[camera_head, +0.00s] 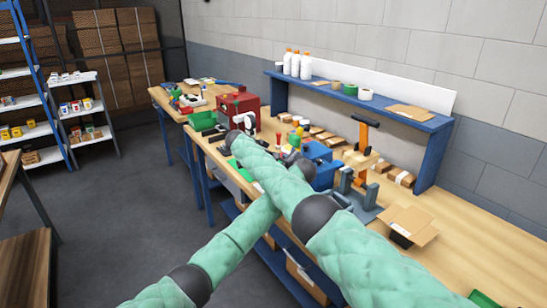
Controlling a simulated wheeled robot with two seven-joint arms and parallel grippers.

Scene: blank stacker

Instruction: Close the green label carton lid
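An open brown carton (401,233) with raised flaps (415,222) stands at the right part of the workbench. No green label shows on it from here. My two green-sleeved arms cross in front of the bench. My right arm reaches up and left, to a dark end (235,138) near the red machine. My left arm passes behind it, to a dark end (305,168) by the blue machine. Both ends are well left of the carton, apart from it. I cannot make out the fingers of either gripper, nor anything held.
The wooden workbench (470,250) runs along the wall below a blue shelf (385,105) with bottles and tape rolls. A red machine (243,108), a blue machine (325,165) and small brown boxes (401,177) crowd it. A green item (484,299) lies at the bottom right. Floor at left is clear.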

